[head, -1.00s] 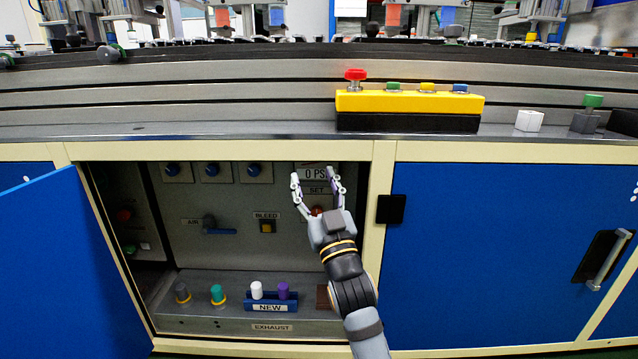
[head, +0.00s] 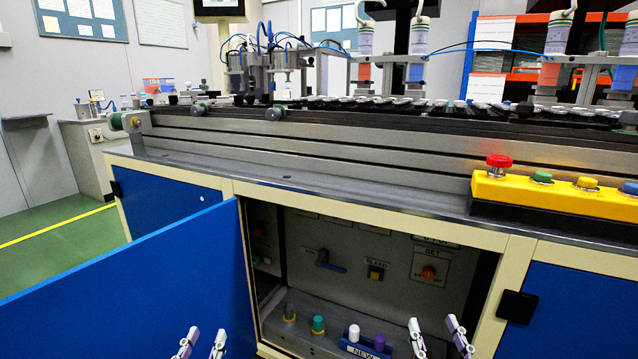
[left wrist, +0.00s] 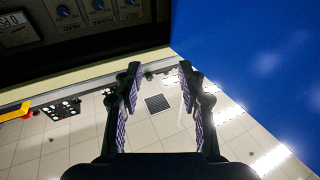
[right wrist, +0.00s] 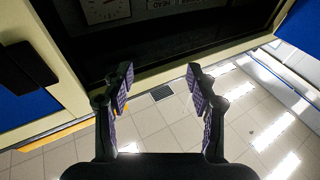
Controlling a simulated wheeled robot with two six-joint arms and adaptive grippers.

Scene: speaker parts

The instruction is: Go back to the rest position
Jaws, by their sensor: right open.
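My left gripper (head: 203,340) is at the bottom edge of the head view, in front of the open blue door (head: 130,280). In the left wrist view its fingers (left wrist: 159,75) are apart with nothing between them. My right gripper (head: 437,328) is at the bottom of the head view, in front of the open cabinet's lower part. In the right wrist view its fingers (right wrist: 160,80) are apart and empty, with tiled floor behind them. Both arms are otherwise out of the head view.
The open cabinet holds a panel with a red SET button (head: 428,273), a blue-handled valve (head: 330,262) and white (head: 354,333) and purple (head: 379,342) pegs in a NEW holder. A yellow button box (head: 560,198) stands on the bench ledge. Green floor (head: 60,235) is clear at left.

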